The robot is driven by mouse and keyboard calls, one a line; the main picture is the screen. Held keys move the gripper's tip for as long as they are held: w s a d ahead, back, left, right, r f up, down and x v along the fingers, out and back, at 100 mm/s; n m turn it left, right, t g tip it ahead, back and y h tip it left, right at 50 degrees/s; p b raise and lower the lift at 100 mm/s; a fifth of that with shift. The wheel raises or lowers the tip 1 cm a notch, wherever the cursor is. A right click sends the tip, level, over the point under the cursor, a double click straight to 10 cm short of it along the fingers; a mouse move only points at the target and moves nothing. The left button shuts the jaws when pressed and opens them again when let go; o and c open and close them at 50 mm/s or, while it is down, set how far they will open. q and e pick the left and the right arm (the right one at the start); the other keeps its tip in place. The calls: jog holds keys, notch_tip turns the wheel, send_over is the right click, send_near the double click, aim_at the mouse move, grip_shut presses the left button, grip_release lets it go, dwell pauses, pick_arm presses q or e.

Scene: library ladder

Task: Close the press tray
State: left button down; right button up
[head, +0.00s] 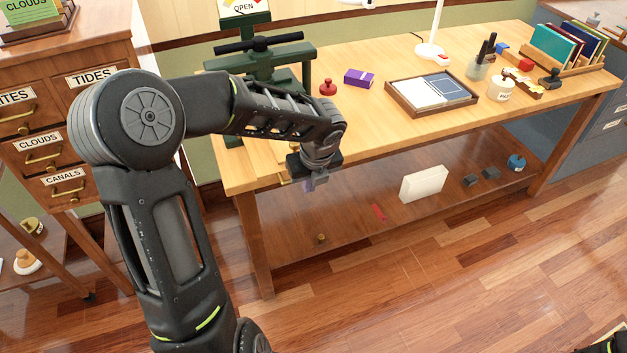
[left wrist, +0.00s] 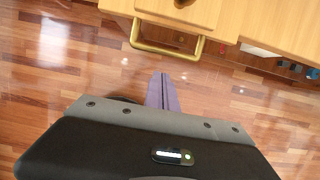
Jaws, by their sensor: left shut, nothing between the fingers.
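The green press (head: 262,62) stands at the left end of the wooden workbench (head: 360,125). In the left wrist view, the wooden press tray (left wrist: 205,14) projects past the bench's front edge, with a brass bar handle (left wrist: 165,48) on its front. In the head view my arm hides most of the tray; a bit of brass (head: 285,181) shows beside the gripper. My left gripper (head: 312,184) is shut and empty, just in front of the handle; its purple-grey fingers (left wrist: 162,88) point toward it, apparently with a gap.
The bench holds a red stamp (head: 328,88), a purple box (head: 358,78) and a framed tray (head: 432,94). A lower shelf (head: 350,210) carries a white block (head: 423,184). A drawer cabinet (head: 60,120) stands at left. The floor in front is clear.

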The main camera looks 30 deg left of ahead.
pick_arm(q)
jog(key=shift+w+a+f, duration=0.15)
jog(key=shift+w+a, duration=0.45)
jog(key=shift+a, duration=0.3)
pick_arm(e)
jog(key=shift+r, duration=0.2)
